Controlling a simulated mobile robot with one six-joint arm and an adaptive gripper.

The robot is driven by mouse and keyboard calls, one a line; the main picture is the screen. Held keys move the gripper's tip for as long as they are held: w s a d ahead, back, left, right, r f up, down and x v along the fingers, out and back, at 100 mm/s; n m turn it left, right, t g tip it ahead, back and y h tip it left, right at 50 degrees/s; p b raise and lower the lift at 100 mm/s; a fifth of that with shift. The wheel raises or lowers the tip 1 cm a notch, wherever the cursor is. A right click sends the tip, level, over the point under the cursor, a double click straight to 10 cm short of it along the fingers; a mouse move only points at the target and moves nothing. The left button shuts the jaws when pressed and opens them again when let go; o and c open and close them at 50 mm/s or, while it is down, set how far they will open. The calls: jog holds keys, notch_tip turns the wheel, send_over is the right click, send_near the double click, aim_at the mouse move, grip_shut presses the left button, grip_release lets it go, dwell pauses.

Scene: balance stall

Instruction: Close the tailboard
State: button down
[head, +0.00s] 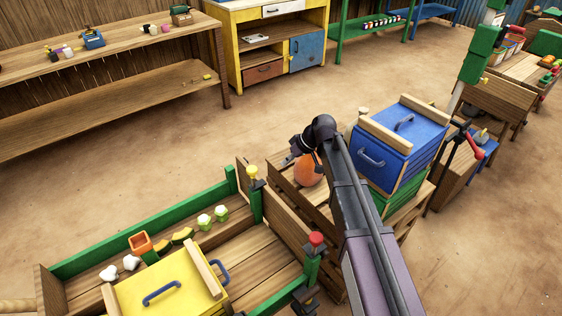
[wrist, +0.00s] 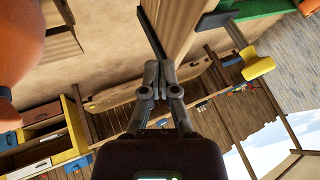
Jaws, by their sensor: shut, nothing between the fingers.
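The tailboard (head: 276,212) is a plain wooden board at the right end of a cart bed with green rails. It stands raised beside the green end posts, and I cannot tell its exact tilt. One post has a yellow knob (head: 253,172), the other a red knob (head: 316,239). In the wrist view the board (wrist: 187,28) and the yellow knob (wrist: 259,68) are at the top and right. My gripper (head: 291,158) is shut and empty, beyond the board's far end on its outer side. In the wrist view its fingertips (wrist: 158,84) meet just below the board; no contact is visible.
An orange ball (head: 308,170) sits on a wooden crate close to my gripper. A blue box (head: 400,145) is stacked right of my arm. The cart holds a yellow box (head: 165,285) and small items. Open floor (head: 270,115) lies beyond.

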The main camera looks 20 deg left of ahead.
jog(key=p+v, duration=0.2)
jog(key=v, duration=0.2)
jog(key=shift+r+p, duration=0.1)
jog(key=shift+p, duration=0.3)
jog(key=shift+s, duration=0.1)
jog(key=s+d+r+m+h+p, duration=0.2)
jog(key=s+d+m+p, duration=0.1)
jog(key=d, duration=1)
jog(key=s+d+r+m+t+h+p, duration=0.1)
jog(key=s+d+m, duration=0.4)
jog(key=d, duration=0.9)
jog(key=s+d+r+m+t+h+p, duration=0.1)
jog(key=s+d+r+m+h+p, duration=0.2)
jog(key=d, duration=1.1)
jog(key=s+m+h+p, duration=0.1)
jog(key=m+p, duration=0.1)
jog(key=p, duration=0.1)
jog(key=shift+s+d+r, duration=0.15)
jog(key=shift+s+r, duration=0.05)
jog(key=shift+r, duration=0.05)
jog(key=shift+s, duration=0.1)
